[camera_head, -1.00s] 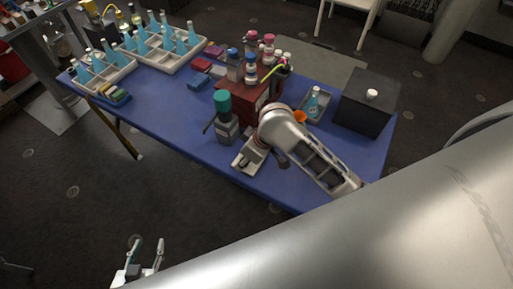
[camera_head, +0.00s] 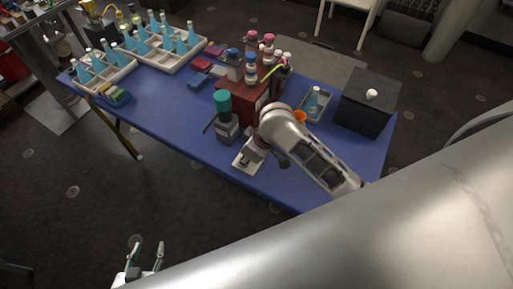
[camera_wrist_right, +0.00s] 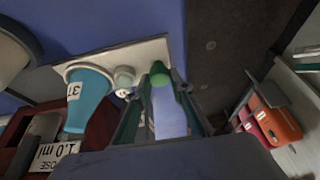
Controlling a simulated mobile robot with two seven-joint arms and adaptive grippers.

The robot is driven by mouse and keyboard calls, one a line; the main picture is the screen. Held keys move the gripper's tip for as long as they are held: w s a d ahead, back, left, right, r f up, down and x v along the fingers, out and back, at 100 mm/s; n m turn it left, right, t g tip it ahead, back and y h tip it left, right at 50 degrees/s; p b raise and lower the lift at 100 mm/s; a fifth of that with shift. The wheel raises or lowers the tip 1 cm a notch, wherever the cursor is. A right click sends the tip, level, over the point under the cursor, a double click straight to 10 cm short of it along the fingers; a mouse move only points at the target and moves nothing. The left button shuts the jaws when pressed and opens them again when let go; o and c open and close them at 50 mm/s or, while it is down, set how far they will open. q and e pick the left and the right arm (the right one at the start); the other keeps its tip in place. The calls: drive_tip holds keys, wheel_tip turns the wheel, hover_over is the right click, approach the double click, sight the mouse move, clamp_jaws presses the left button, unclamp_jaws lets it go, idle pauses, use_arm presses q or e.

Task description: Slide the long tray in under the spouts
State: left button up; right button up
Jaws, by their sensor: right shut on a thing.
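A small white tray (camera_head: 240,164) lies at the front edge of the blue table, beside a dark bottle with a teal cap (camera_head: 222,97). My right gripper (camera_head: 249,156) reaches down over this tray. In the right wrist view the gripper (camera_wrist_right: 166,105) is shut on a pale blue piece with a green rounded end (camera_wrist_right: 170,118); the white tray (camera_wrist_right: 140,53) lies beyond it. I cannot tell whether the piece belongs to the tray. My left gripper (camera_head: 147,251) is open and empty, low at the left, away from the table. No spouts can be made out clearly.
A dark red box (camera_head: 238,103) with several capped bottles stands behind the teal-capped bottle. A smaller tray with a blue flask (camera_head: 314,100) and a black box (camera_head: 366,101) stand right. Divided trays of blue bottles (camera_head: 170,62) fill the left end.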

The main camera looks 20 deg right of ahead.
drive_tip(key=shift+w+d, duration=1.4)
drive_tip(key=shift+d, duration=0.4)
drive_tip(key=shift+w+d, duration=1.45)
drive_tip(key=shift+d, duration=0.35)
drive_tip(key=shift+w+d, duration=1.4)
drive_tip(key=shift+d, duration=0.4)
drive_tip(key=o, duration=0.8)
drive_tip(key=shift+r, duration=3.5)
